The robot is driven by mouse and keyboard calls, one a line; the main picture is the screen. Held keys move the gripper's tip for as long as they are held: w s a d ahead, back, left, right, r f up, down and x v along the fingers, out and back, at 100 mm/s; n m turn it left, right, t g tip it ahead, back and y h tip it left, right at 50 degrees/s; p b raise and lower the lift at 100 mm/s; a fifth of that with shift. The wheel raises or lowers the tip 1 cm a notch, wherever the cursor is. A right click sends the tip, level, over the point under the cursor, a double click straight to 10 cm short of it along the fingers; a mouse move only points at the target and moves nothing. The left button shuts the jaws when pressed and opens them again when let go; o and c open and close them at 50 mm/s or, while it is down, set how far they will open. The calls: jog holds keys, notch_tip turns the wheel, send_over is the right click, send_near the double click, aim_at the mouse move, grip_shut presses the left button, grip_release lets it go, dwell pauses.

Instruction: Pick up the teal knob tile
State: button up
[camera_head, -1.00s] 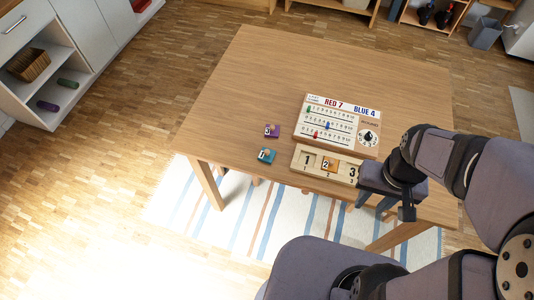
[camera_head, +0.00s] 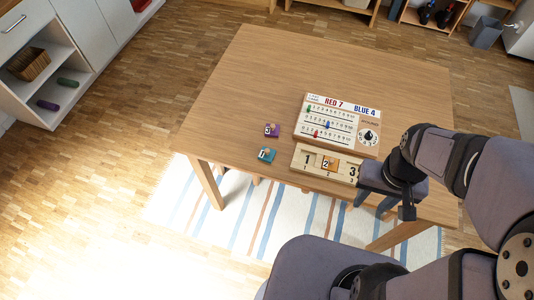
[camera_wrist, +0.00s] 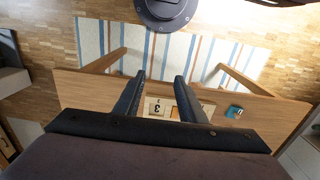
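The teal knob tile (camera_head: 266,155) lies flat on the table, left of the wooden number tray (camera_head: 315,171), near the table's front edge. It also shows in the wrist view (camera_wrist: 234,112), to the right of my fingers. My gripper (camera_head: 395,213) is at the right end of the tray, well to the right of the teal tile. In the wrist view its two fingers (camera_wrist: 160,92) stand apart with nothing between their tips. An orange tile marked 2 (camera_head: 329,164) sits in the middle of the tray. A purple knob tile (camera_head: 272,130) lies just behind the teal one.
A white score board (camera_head: 338,122) with coloured sliders and a dial lies behind the tray. The table (camera_head: 235,95) is bare to the left and back. A striped rug (camera_head: 235,216) lies on the floor below the front edge.

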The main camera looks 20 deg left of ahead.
aim_at(266, 152)
jog(key=w+a+f+n+t+h+b, duration=0.1)
jog(key=w+a+f+n+t+h, duration=0.1)
jog(key=a+n, duration=0.6)
jog(key=w+a+f+n+t+h+b, duration=0.1)
jog(key=w+a+f+n+t+h, duration=0.2)
jog(key=w+a+f+n, duration=0.2)
jog(key=w+a+f+n+t+h+b, duration=0.1)
jog(key=w+a+f+n+t+h, duration=0.1)
jog(key=a+n, duration=0.9)
jog(key=shift+w+f+n+t+h+b, duration=0.45)
jog(key=shift+w+f+n, duration=0.55)
jog(key=shift+f, duration=0.35)
jog(key=shift+a+f+n+t+y+p, duration=0.2)
jog(key=shift+a+f+n+t+y, duration=0.4)
jog(key=shift+a, duration=0.85)
jog(key=shift+a+f+n+t+y+p, duration=0.2)
jog(key=shift+a+f+n+t, duration=0.45)
jog(key=shift+a+n+t, duration=0.5)
jog(key=shift+a+f+n+t+y+p, duration=0.15)
jog(key=shift+a+f+n+t+y, duration=0.6)
jog(key=shift+a, duration=1.05)
jog(key=shift+g, duration=0.25)
jog(key=shift+p+x, duration=0.85)
jog(key=shift+x, duration=1.25)
jog(key=shift+h, duration=0.3)
jog(key=shift+c, duration=0.3)
